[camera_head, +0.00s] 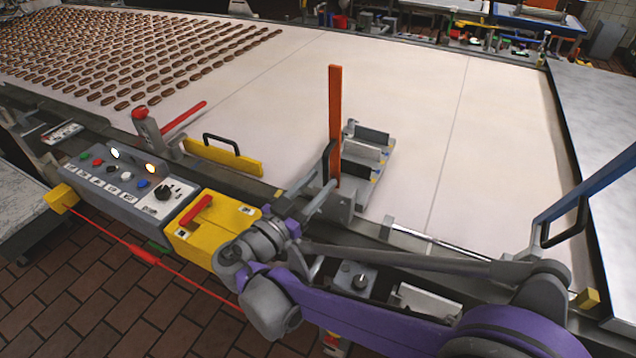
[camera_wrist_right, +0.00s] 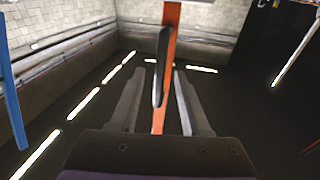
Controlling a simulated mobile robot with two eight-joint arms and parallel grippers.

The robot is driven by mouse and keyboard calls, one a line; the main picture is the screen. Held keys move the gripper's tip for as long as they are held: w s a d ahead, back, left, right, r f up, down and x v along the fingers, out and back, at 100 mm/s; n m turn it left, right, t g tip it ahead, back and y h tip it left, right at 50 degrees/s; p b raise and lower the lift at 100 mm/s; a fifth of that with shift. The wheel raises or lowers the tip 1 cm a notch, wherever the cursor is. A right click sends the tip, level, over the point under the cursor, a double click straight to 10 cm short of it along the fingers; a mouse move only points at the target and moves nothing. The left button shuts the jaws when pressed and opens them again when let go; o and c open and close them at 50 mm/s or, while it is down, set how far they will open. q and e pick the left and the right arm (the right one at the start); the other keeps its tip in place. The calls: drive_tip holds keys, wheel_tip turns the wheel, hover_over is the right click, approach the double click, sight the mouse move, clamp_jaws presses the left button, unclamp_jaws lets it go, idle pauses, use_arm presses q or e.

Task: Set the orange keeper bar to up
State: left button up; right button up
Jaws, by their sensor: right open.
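The orange keeper bar (camera_head: 335,110) stands upright at the near edge of the white belt, with a black handle (camera_head: 328,160) low on its side. My right gripper (camera_head: 318,192) is at the bar's lower part, reaching in from the near side. In the right wrist view the orange bar (camera_wrist_right: 170,50) and its black handle (camera_wrist_right: 162,65) show between the two spread fingers of the right gripper (camera_wrist_right: 160,85). The fingers are open, with gaps beside the bar and handle. Whether either finger touches is unclear. My left gripper is out of view.
Grey blocks (camera_head: 367,150) stand right beside the bar. A control panel (camera_head: 125,182) and a yellow box with a red handle (camera_head: 212,222) lie to the left. A blue bar (camera_head: 590,190) slants at right.

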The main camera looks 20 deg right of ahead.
drive_tip(key=v, duration=1)
drive_tip(key=shift+s+a+b, duration=0.15)
drive_tip(key=shift+a+b, duration=0.05)
drive_tip(key=shift+b, duration=0.2)
drive_tip(key=s+d+f+n+g+y+p, duration=0.1)
drive_tip(key=s+d+f+n+g+y, duration=0.1)
drive_tip(key=s+d+f+n+y, duration=0.25)
drive_tip(key=s+d+f+n+g+y+p, duration=0.1)
drive_tip(key=s+d+f+n+g+y, duration=0.15)
drive_tip(key=d+f, duration=0.4)
drive_tip(key=shift+s+a+f+n+t+y+p, duration=0.1)
drive_tip(key=shift+s+a+f+n+y+p, duration=0.5)
drive_tip(key=shift+s+y, duration=0.85)
drive_tip(key=shift+s+a+f+n+t+y+p, duration=0.1)
drive_tip(key=shift+s+a+f+n+y+p, duration=0.15)
drive_tip(key=shift+s+a+f+n+y, duration=1.1)
drive_tip(key=shift+s+a+n+t+y+p, duration=0.1)
drive_tip(key=shift+s+a+n+y+p, duration=0.55)
drive_tip(key=shift+y, duration=1.45)
